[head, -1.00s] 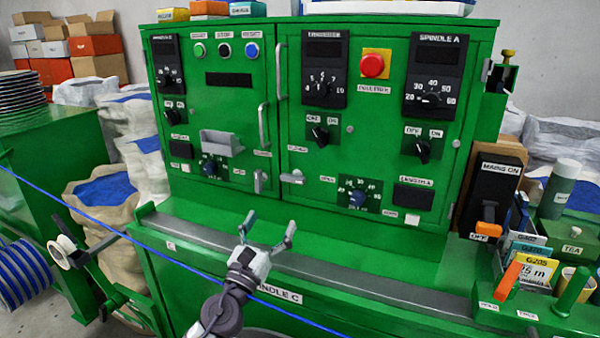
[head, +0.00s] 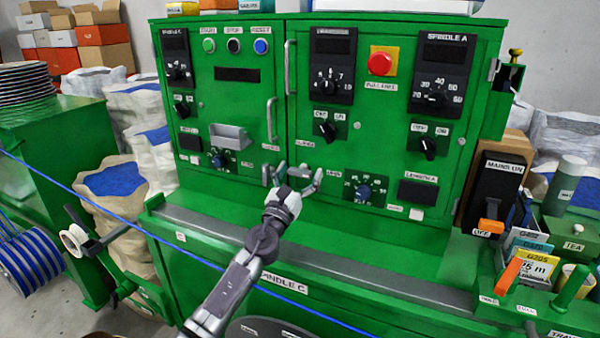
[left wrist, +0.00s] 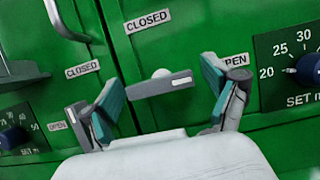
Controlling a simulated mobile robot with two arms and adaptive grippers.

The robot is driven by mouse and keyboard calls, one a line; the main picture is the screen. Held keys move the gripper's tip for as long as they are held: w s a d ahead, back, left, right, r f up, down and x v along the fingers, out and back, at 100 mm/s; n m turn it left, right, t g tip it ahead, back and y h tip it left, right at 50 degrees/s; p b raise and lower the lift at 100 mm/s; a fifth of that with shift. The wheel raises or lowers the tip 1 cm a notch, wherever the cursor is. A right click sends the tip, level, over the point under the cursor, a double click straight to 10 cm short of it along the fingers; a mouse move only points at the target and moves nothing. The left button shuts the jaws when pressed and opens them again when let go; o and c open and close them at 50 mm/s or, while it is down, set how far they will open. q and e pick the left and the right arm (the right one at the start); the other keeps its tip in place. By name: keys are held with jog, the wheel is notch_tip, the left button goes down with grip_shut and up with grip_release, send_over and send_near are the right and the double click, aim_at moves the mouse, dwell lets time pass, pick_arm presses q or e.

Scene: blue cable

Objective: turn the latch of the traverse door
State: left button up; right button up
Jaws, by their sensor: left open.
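The latch (left wrist: 165,84) is a short grey bar on a pale round pivot, lying nearly level on the green door of the cabinet (head: 420,190). A CLOSED label (left wrist: 148,21) is above it and an OPEN label (left wrist: 233,60) is to its right. My left gripper (head: 297,176) is open in front of the cabinet, with one finger to each side of the latch in the left wrist view (left wrist: 163,78). I cannot tell whether either finger touches the bar. In the head view the gripper largely hides the latch. My right gripper is not in view.
A bar handle (head: 289,68) and a second handle (head: 271,119) stand out beside the door seam. A dial (head: 363,192) is right of the gripper. A grey ledge (head: 350,278) runs below the cabinet. A blue cable (head: 105,205) crosses in front.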

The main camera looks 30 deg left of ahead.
pick_arm(q)
jog(key=shift+c, duration=1.3)
jog(key=c, duration=0.9)
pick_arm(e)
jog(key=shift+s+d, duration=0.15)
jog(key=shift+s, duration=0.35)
